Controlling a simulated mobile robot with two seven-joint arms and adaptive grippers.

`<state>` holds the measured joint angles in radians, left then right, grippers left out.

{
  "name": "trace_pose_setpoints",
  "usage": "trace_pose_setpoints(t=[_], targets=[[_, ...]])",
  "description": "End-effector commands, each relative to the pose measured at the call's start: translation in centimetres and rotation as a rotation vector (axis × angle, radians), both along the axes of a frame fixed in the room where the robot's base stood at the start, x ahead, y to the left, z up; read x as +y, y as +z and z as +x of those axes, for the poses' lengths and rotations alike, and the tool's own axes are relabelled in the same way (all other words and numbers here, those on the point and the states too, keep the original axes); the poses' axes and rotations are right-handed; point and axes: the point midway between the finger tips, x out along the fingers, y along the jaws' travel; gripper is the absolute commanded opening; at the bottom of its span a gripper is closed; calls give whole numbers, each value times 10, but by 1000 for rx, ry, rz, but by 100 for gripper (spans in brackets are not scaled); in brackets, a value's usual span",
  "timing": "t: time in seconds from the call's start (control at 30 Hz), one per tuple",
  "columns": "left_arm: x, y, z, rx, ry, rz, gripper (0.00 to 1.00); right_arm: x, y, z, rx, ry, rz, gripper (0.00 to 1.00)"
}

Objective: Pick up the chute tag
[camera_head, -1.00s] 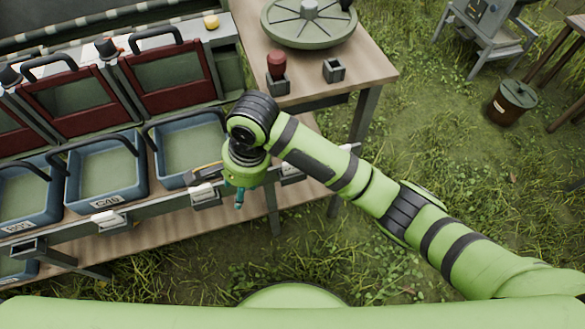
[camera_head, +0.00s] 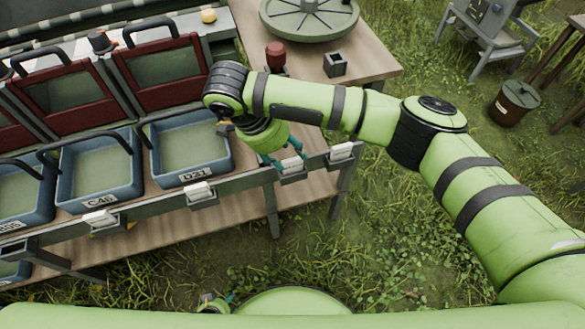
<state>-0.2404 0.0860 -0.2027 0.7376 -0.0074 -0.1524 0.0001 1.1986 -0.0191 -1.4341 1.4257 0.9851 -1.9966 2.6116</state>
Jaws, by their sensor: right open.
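White tags sit in holders along the grey front rail (camera_head: 240,188): one (camera_head: 341,152) near its right end, one (camera_head: 293,166) left of it, one (camera_head: 200,191) in front of the D21 bin and one (camera_head: 100,219) farther left. Which is the chute tag I cannot tell. My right gripper (camera_head: 289,164) is open, its teal fingers pointing down right at the second tag from the right and partly covering it; contact is unclear. A small part of my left gripper (camera_head: 216,303) shows at the bottom edge, its jaws not readable.
Blue bins (camera_head: 207,174) stand in a row behind the rail, below red-framed flaps (camera_head: 180,92). A wooden table (camera_head: 375,73) at the back carries a round green disc (camera_head: 310,14), a red-topped item (camera_head: 275,55) and a small dark box (camera_head: 335,64). Grass is clear in front.

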Motion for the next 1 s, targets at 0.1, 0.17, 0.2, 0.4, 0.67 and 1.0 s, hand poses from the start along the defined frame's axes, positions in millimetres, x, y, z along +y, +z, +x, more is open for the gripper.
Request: trace_pose_setpoints(t=[0.1,0.17,0.2,0.4,0.67,1.0], targets=[[6,1,8,-16,-1,7,60,-3,-9,2,0,0,-1,48],[9,0,8,-16,-1,11,60,-6,-17,3,0,0,-3,48],[10,-1,7,-15,-1,12,60,-7,-24,4,-1,-1,-2,48],[12,-3,3,-11,0,14,60,-15,-47,7,0,0,-1,48],[9,-3,4,-15,0,9,60,-16,-51,8,0,1,1,48],[3,-3,4,-15,0,2,60,-15,-50,7,0,1,1,0]])
